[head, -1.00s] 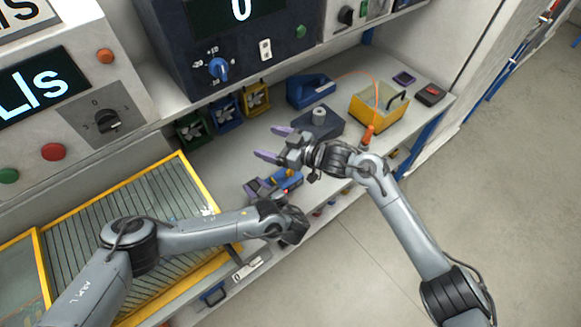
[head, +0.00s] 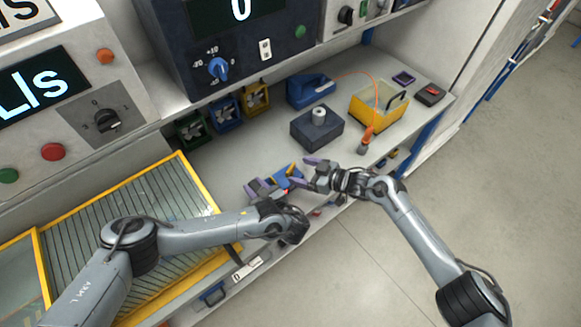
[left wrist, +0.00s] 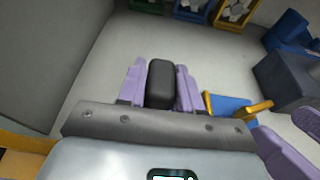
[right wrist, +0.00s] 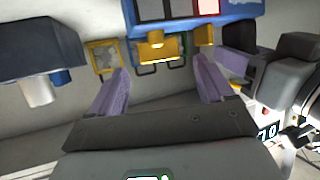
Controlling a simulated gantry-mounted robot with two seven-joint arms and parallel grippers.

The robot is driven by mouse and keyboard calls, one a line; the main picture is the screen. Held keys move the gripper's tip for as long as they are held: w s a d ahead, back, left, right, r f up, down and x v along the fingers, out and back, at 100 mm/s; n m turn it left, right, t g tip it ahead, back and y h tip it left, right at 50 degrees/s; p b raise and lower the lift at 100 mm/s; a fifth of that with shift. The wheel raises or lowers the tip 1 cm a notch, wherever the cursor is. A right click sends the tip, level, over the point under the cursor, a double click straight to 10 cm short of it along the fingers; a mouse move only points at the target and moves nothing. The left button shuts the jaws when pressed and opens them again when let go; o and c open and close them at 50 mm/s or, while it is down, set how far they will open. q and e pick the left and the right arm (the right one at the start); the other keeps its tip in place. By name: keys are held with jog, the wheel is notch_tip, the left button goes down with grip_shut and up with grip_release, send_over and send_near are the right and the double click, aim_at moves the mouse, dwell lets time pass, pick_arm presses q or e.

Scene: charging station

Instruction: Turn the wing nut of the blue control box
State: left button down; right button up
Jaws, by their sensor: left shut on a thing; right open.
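The small blue control box (head: 284,178) sits near the shelf's front edge. The right wrist view shows its blue body (right wrist: 230,22) at the top, with a red patch and dark panels. Two yellow parts, apparently the wing nut (right wrist: 150,46), stick out from it. The left wrist view shows the yellow part too (left wrist: 260,107). My left gripper (head: 262,189) is shut on a black block (left wrist: 161,84) beside the box; I cannot tell whether they are joined. My right gripper (head: 312,174) is open and empty, close to the box's right side. Its fingers (right wrist: 160,78) point towards the yellow parts, apparently without touching.
A dark box with a grey knob (head: 317,131) stands behind the grippers. A yellow box (head: 378,107), an orange-handled tool (head: 366,138) and a blue device (head: 308,90) are further back. A yellow-framed grille (head: 135,220) lies left. Some shelf around the dark box is bare.

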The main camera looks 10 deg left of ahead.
aim_at(292, 169)
jog(key=shift+x, duration=2.65)
jog(key=shift+f, duration=0.1)
jog(key=c, duration=1)
jog(key=shift+s+a+f+m+t+h, duration=0.1)
jog(key=shift+a+m+t+h, duration=0.15)
jog(key=shift+m+t, duration=0.25)
jog(key=shift+d+m+t+h, duration=0.15)
jog(key=shift+m+t+h, duration=0.7)
jog(key=shift+m, duration=0.25)
jog(key=o, duration=1)
jog(key=shift+d, duration=0.1)
